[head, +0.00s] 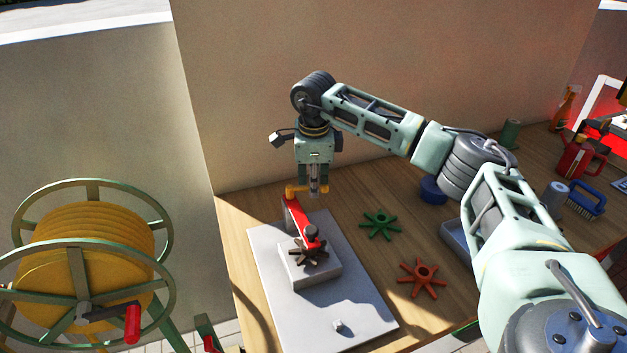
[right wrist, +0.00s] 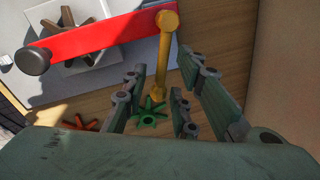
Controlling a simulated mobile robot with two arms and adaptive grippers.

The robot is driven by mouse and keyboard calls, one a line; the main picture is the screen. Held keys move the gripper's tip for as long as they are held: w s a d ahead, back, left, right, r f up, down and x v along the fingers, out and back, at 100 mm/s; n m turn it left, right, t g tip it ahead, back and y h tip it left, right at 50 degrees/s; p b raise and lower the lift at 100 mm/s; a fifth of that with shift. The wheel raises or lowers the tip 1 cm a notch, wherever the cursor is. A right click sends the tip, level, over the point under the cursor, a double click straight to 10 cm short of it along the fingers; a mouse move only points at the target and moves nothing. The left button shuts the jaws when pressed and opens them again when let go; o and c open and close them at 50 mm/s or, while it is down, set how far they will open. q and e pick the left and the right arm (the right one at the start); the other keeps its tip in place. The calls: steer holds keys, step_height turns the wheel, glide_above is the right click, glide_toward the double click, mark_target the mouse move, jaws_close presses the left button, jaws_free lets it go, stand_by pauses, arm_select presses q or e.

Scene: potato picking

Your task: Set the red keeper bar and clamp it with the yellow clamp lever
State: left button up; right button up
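The red keeper bar (head: 299,222) lies across the brown star wheel (head: 308,254) on the raised grey block (head: 314,272). In the right wrist view the bar (right wrist: 100,36) has a dark knob at one end and the yellow clamp lever (right wrist: 163,62) at the other. In the head view the lever (head: 292,190) is at the bar's far end, partly hidden by my right gripper (head: 318,190). That gripper points down there. Its fingers (right wrist: 162,100) are apart, with the lever showing between them; contact cannot be told. My left gripper is not in view.
The block stands on a pale base plate (head: 268,262) on the wooden table (head: 354,192). A green star wheel (head: 380,224) and an orange one (head: 423,278) lie to the right. A wall (head: 250,110) rises behind. A yellow hose reel (head: 84,250) stands at left.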

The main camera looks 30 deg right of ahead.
steer(key=shift+s, duration=0.1)
steer(key=shift+c, duration=0.5)
steer(key=shift+c, duration=1)
jaws_close()
steer(key=shift+f, duration=0.15)
